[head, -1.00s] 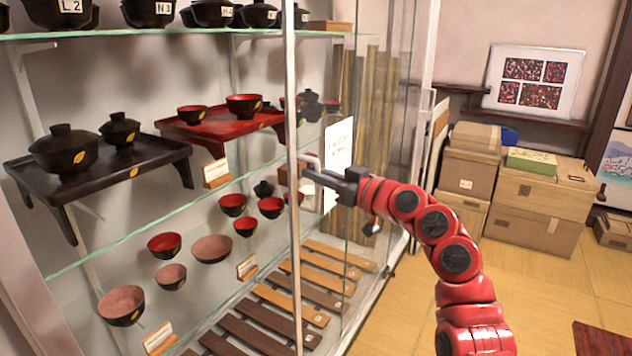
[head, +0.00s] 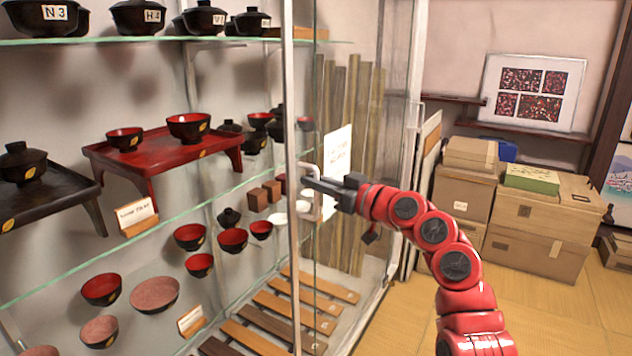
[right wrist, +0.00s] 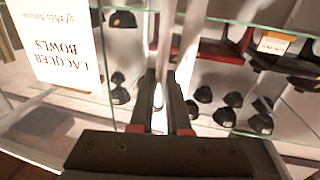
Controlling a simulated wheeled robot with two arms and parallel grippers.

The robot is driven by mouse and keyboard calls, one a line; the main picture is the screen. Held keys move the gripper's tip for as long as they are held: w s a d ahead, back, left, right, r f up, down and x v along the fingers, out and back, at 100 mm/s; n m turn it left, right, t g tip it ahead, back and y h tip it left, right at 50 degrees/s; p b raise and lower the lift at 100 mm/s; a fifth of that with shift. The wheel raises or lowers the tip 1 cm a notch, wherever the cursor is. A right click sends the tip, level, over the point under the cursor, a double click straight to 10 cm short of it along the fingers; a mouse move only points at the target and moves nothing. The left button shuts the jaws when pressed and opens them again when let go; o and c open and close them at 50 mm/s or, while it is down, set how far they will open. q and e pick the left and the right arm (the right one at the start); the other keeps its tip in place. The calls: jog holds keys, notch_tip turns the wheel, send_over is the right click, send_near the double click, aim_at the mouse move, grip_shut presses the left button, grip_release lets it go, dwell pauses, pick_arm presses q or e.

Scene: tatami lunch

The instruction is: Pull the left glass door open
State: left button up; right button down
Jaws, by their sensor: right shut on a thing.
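The glass door's upright metal edge (head: 290,150) stands in front of the display cabinet in the head view. A pale bar handle (head: 318,212) is beside that edge. My right gripper (head: 308,184) is shut on the handle, and its fingers hide part of it. In the right wrist view both dark fingers (right wrist: 160,105) reach towards the glass, with a bright strip of the handle between them. A white lacquer bowls sign (right wrist: 55,45) shows beside them. My left gripper is not in view.
Glass shelves behind the door hold lacquer bowls and a red tray (head: 165,152). A black tray (head: 50,195) is at the left. Cardboard boxes (head: 545,235) stand against the back wall at the right. Yellow matting (head: 520,300) is clear in front of them.

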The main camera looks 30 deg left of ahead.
jog(key=shift+w+d+f, duration=0.1)
jog(key=shift+w+f, duration=0.05)
jog(key=shift+f, duration=0.1)
jog(key=c, duration=0.9)
grip_release()
jog(key=shift+d+r, duration=0.1)
jog(key=v, duration=1.7)
jog(key=shift+d+r+p, duration=0.15)
jog(key=shift+p, duration=0.2)
